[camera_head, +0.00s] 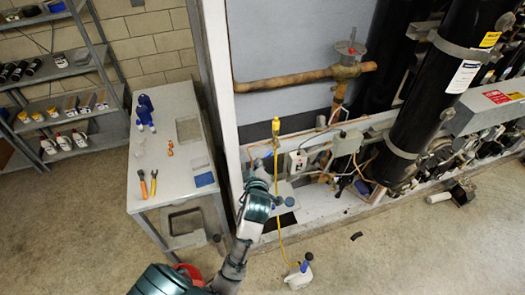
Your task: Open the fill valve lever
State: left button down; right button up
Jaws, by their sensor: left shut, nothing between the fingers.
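My left arm comes in from the bottom left and reaches up to the base of the compressor rack. My left gripper (263,170) is at its far end, small and dark against the rack, shut with nothing held. A yellow fitting (276,127) stands upright just above and right of the gripper, with a thin yellow hose running down from it. I cannot tell for certain which part is the fill valve lever. Copper pipes and a grey valve box (347,143) sit right of the gripper. My right gripper is not in view.
A grey workbench (165,110) stands at the left, with a blue tool (145,112) and orange-handled pliers on it. Shelves stand behind it. Large black cylinders (440,80) fill the right. The hose reaches a small white device (299,276) on the open floor.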

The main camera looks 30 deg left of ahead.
aim_at(272, 152)
pick_arm(q)
jog(key=w+a+f+p, duration=0.2)
jog(key=w+f, duration=0.4)
jog(key=w, duration=0.3)
jog(key=shift+w+a+f, duration=0.2)
jog(key=shift+a+f, duration=0.05)
jog(key=shift+a, duration=0.35)
jog(key=shift+a, duration=0.1)
